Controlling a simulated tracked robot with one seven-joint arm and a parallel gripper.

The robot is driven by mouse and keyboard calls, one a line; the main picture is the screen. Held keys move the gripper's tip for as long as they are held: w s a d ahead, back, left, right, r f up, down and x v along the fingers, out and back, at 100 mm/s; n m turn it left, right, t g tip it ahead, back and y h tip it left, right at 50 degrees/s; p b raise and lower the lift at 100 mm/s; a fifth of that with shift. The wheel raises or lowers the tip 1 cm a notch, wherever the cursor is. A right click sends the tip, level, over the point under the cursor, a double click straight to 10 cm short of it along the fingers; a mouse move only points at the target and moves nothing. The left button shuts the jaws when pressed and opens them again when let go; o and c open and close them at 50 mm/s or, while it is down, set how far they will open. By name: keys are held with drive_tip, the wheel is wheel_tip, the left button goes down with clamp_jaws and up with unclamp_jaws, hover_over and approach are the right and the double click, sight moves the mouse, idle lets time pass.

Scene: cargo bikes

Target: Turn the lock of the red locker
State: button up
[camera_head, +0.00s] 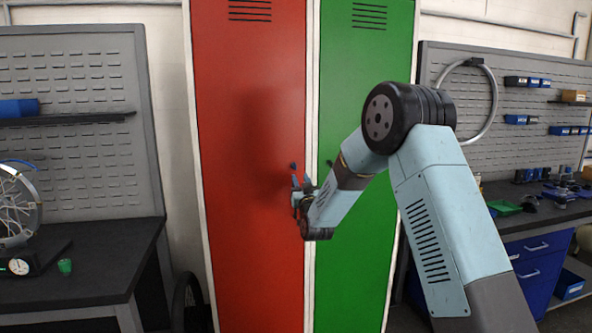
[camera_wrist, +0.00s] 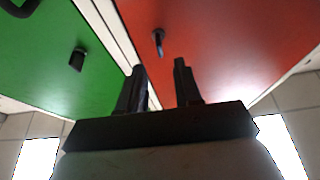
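The red locker (camera_head: 245,110) stands upright with its door shut, left of the green locker. It also fills the upper right of the wrist view (camera_wrist: 225,40). Its lock (camera_wrist: 158,42) is a small dark knob with a bluish tab, beyond my fingertips. In the head view the lock (camera_head: 293,166) is a small dark spot near the door's right edge, just above my gripper. My gripper (camera_head: 301,182) is in front of the red door. In the wrist view its two fingers (camera_wrist: 160,72) are apart with nothing between them, and the lock appears apart from them.
The green locker (camera_head: 365,100) adjoins on the right, with its own dark lock (camera_wrist: 77,60). Dark workbenches stand at the left (camera_head: 90,255) and right (camera_head: 540,215). A wheel (camera_head: 15,205) stands on the left bench.

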sight(296, 168)
drive_tip(key=x, duration=0.7)
drive_tip(key=shift+w, duration=0.2)
drive_tip(key=shift+c, duration=0.3)
clamp_jaws()
